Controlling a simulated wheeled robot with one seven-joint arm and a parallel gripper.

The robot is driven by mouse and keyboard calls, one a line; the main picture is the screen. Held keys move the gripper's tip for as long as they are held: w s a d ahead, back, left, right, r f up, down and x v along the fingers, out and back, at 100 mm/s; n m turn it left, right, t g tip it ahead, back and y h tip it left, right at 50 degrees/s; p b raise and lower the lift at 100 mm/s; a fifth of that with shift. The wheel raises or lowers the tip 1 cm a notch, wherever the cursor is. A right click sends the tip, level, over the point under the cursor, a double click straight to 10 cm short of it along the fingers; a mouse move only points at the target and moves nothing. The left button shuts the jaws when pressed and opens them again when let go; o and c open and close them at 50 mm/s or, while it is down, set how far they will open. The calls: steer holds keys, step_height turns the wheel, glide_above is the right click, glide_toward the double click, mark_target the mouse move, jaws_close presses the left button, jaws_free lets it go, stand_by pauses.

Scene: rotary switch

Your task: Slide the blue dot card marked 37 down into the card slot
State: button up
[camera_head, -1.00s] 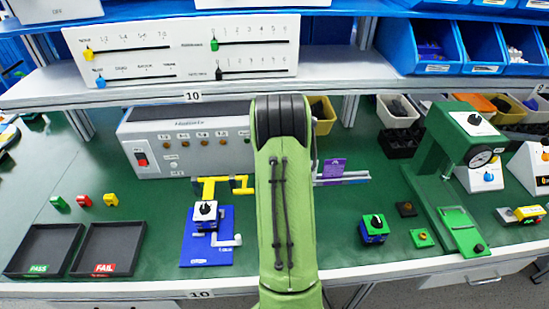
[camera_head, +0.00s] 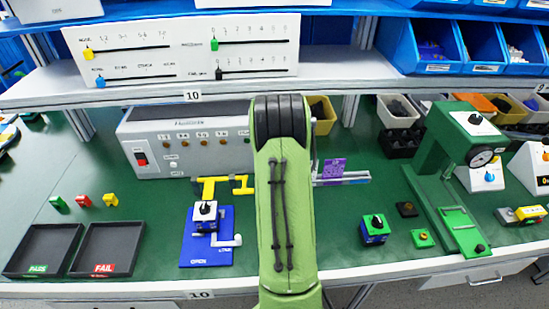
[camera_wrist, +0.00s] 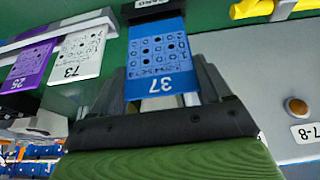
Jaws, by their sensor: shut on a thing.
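The blue dot card marked 37 (camera_wrist: 158,62) is between the fingers of my gripper (camera_wrist: 162,82) in the wrist view, its number upside down in the picture. My gripper is shut on the card's near end. The card's far end is close to a black piece with a small white label (camera_wrist: 150,4) at the top edge. I cannot tell whether this piece is the card slot or whether the card touches it. In the head view my green arm hides my gripper and the blue card.
A purple card marked 25 (camera_wrist: 23,68) and a white card marked 73 (camera_wrist: 77,53) sit in a grey rack left in the wrist view. The purple card also shows in the head view (camera_head: 334,167). A grey control box (camera_head: 190,140) stands beside my arm.

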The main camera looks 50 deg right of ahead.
steer(key=shift+f+b, duration=1.6)
steer(key=shift+f, duration=0.35)
steer(key=o, duration=1)
steer(key=shift+r, duration=0.1)
steer(key=shift+c, duration=0.2)
steer(key=p+v, duration=0.3)
steer(key=v, duration=1.2)
steer(key=shift+r, duration=0.35)
steer(key=shift+s+a+r, duration=0.1)
steer(key=shift+s, duration=0.05)
step_height(320, 180, up, 9)
steer(key=p, duration=0.7)
steer(key=shift+p, duration=0.3)
